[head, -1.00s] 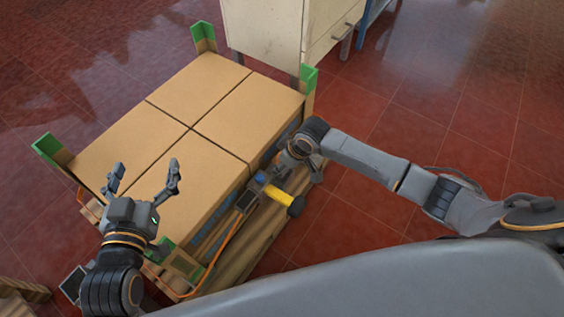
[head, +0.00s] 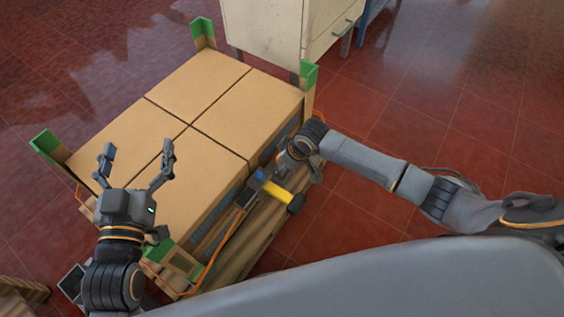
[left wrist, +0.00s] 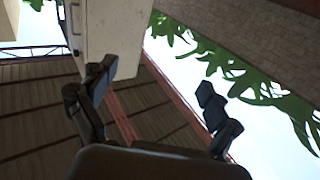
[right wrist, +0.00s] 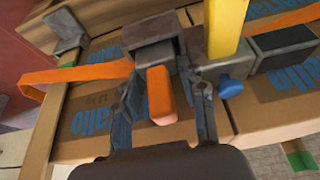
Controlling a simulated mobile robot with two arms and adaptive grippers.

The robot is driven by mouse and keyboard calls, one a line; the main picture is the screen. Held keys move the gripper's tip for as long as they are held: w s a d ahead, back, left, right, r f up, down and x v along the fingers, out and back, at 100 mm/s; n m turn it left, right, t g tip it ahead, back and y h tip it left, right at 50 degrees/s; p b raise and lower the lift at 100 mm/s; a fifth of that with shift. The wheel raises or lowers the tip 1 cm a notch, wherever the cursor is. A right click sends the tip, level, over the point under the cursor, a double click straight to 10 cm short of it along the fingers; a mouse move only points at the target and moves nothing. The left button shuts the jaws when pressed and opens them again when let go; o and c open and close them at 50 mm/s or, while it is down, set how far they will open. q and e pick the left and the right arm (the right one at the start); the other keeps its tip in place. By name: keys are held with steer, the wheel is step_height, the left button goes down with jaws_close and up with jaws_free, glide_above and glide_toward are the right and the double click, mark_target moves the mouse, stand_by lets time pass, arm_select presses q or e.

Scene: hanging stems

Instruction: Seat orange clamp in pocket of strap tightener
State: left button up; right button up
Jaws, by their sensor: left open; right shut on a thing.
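The orange clamp (right wrist: 160,95) shows between the two fingers of my right gripper (right wrist: 165,100), which is shut on it. It lies close against the grey body of the strap tightener (right wrist: 219,45); I cannot tell whether it is inside the pocket. The tightener has a yellow handle and a blue knob. In the head view the tightener's yellow handle (head: 279,188) sticks out by the front side of the boxes, and my right gripper hides the clamp. My left gripper (head: 138,152) is open and empty above the near left box; it also shows open in the left wrist view (left wrist: 150,105).
Cardboard boxes (head: 205,85) stand on a wooden pallet (head: 262,222) with green-tipped corner posts (head: 308,75). An orange strap (head: 222,243) runs along the front side. A pale cabinet (head: 265,25) stands behind. The red tiled floor is clear at right.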

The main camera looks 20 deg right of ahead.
steer(key=shift+a+f, duration=0.15)
steer(key=shift+f, duration=0.3)
steer(key=shift+r, duration=0.2)
steer(key=shift+a+r+p, duration=0.1)
steer(key=shift+r+p, duration=0.35)
steer(key=shift+p, duration=0.1)
steer(key=shift+r+p, duration=0.2)
steer(key=shift+p, duration=0.1)
steer(key=shift+r, duration=0.1)
steer(key=shift+r+p, duration=0.25)
steer(key=shift+p, duration=0.35)
steer(key=shift+d+r+p, duration=0.2)
steer(key=shift+r+p, duration=0.05)
steer(key=shift+p, duration=0.1)
steer(key=shift+r, duration=0.15)
arm_select(q)
steer(key=s+a+f+g+y, duration=0.1)
steer(key=s+a+f+g, duration=0.1)
steer(key=s+f+g, duration=0.3)
steer(key=s+a+f+g+y, duration=0.2)
steer(key=s+f+g, duration=0.2)
steer(key=f, duration=0.5)
steer(key=shift+s+a+f+n+g, duration=0.2)
steer(key=shift+s+a+n+g, duration=0.15)
steer(key=shift+g, duration=0.35)
